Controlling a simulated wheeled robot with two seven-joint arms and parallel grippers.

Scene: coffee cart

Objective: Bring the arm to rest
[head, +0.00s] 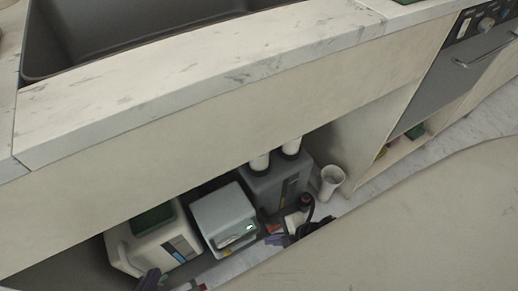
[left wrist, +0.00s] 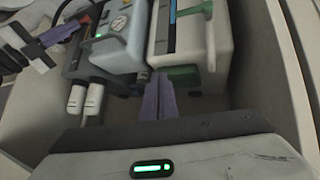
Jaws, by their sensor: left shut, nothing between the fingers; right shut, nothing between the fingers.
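My left gripper (head: 149,279) shows at the bottom edge of the head view, just in front of the cream machine with the green top (head: 160,243). In the left wrist view its purple fingers (left wrist: 158,98) are together with nothing between them. My right gripper (head: 276,239) is in front of the dark grey machine (head: 272,188), its purple fingertips small and partly cut off by dark links. It also shows at the upper left of the left wrist view (left wrist: 60,34). It is shut and empty.
A grey and white machine (head: 224,216) stands between the cream and dark grey ones on the low shelf. A white cup (head: 331,180) stands at the right. The pale counter (head: 190,86) with a sink (head: 110,30) overhangs them. An oven-like front (head: 465,68) is at upper right.

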